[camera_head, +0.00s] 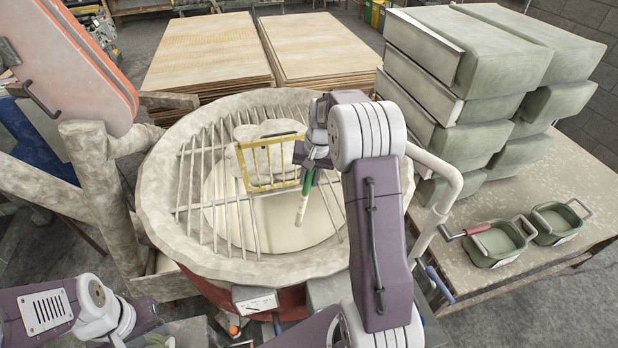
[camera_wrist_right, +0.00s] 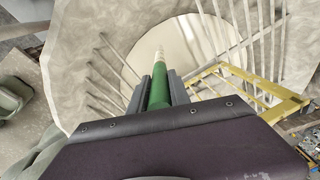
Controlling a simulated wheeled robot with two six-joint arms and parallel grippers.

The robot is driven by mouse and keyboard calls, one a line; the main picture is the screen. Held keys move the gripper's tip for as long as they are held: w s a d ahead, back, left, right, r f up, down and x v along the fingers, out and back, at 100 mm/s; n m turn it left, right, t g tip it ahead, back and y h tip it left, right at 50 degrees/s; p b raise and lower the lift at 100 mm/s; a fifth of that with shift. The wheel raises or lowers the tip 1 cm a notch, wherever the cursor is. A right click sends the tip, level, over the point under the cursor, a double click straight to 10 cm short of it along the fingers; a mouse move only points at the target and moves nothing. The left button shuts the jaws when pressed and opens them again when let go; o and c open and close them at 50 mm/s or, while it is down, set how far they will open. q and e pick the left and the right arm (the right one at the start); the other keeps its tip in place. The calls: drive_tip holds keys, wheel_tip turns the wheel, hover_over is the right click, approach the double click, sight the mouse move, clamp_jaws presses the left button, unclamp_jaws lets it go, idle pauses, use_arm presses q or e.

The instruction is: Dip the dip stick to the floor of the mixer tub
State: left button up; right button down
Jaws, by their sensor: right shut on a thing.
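The mixer tub (camera_head: 160,205) is a large pale round tub with a barred grid over its mouth. Pale material shows on its floor under the bars. My right gripper (camera_head: 309,165) is over the tub, shut on the dip stick (camera_head: 302,205). The stick has a green grip and a pale lower part that points down into the tub, slightly tilted. In the right wrist view the dip stick (camera_wrist_right: 159,88) runs from between the fingers (camera_wrist_right: 160,85) toward the pale floor. I cannot tell whether its tip touches anything. My left gripper is not in view; only my left arm shows at lower left.
A yellow frame (camera_head: 249,183) stands in the grid just left of the stick; it also shows in the right wrist view (camera_wrist_right: 285,108). Veneer stacks (camera_head: 207,52) lie behind. Grey-green blocks (camera_head: 480,50) and two green pans (camera_head: 497,243) sit on the right table (camera_head: 470,285).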

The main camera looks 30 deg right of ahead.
drive_tip(key=shift+r, duration=0.1)
drive_tip(key=s+r+p, duration=0.3)
drive_tip(key=r+p, duration=0.8)
drive_tip(key=r, duration=0.3)
drive_tip(key=shift+d+r, duration=0.3)
drive_tip(key=shift+d, duration=0.1)
drive_tip(key=shift+f, duration=0.1)
